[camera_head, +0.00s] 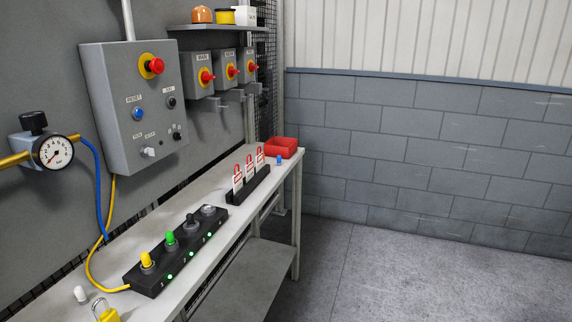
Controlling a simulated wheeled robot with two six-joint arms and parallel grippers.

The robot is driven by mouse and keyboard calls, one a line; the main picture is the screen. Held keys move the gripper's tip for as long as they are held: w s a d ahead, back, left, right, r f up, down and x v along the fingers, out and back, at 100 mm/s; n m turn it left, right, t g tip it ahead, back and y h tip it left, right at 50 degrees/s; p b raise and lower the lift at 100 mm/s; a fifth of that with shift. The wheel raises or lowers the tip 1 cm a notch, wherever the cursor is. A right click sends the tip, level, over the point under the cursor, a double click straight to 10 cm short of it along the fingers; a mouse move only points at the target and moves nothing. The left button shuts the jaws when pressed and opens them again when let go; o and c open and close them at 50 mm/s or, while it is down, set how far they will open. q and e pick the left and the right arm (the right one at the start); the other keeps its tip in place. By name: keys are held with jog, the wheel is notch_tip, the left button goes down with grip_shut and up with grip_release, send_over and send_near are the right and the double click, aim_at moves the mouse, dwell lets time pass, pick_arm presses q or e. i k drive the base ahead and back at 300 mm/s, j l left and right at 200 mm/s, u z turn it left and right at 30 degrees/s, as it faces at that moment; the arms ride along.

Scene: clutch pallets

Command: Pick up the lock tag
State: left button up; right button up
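Three red and white lock tags stand upright in a row in a black holder on the bench. The nearest lock tag (238,179) is at the left of the row, the middle one (250,167) stands behind it, and the farthest one (260,156) is at the right. The black holder (249,188) sits near the bench's front edge. Nothing touches the tags. Neither of my grippers shows in the head view.
The narrow bench (215,255) also carries a black strip (150,284) with colored knobs, a yellow padlock (106,313) and a red bin (281,147). A control box (135,108) and a gauge (53,152) hang above. Open floor (400,270) lies right.

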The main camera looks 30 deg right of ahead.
aim_at(259, 158)
jog(key=z, duration=0.85)
jog(key=i+l, duration=0.2)
jog(key=i+l+u, duration=0.1)
jog(key=l, duration=0.35)
jog(key=i+l+u, duration=0.1)
jog(key=i+l, duration=0.35)
jog(key=l, duration=0.2)
jog(key=i+l+u, duration=0.1)
jog(key=l, duration=0.25)
jog(key=i+l, duration=0.25)
jog(key=l+u, duration=0.05)
jog(key=l, duration=0.05)
